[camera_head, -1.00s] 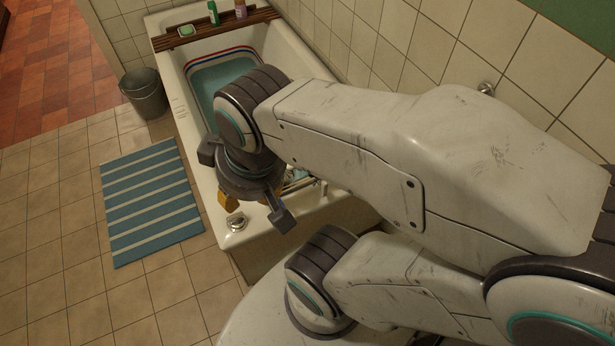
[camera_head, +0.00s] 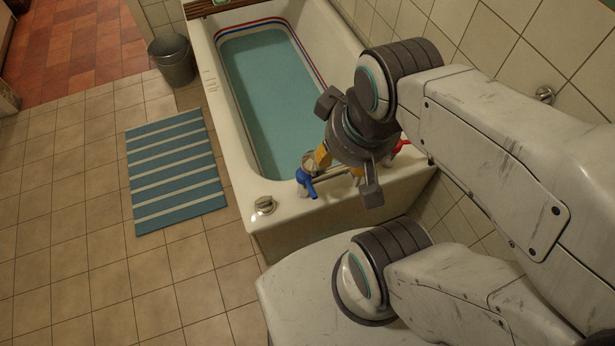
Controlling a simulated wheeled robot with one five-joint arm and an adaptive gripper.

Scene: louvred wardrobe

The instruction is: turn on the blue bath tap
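The bath (camera_head: 232,150) holds blue-green water, with red and blue stripes around its inside. The blue bath tap (camera_head: 306,183) stands on the near rim, in plain view. A metal bar runs from it to the right, behind my gripper. A red tap (camera_head: 401,146) shows partly at the right, beyond my gripper. My gripper (camera_head: 340,165) hangs over the near end of the bath, just right of the blue tap. Its yellow-tipped fingers are apart, with nothing seen between them. The left fingertip is close to the blue tap; I cannot tell if they touch.
The tiled wall (camera_head: 480,60) bounds the right side.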

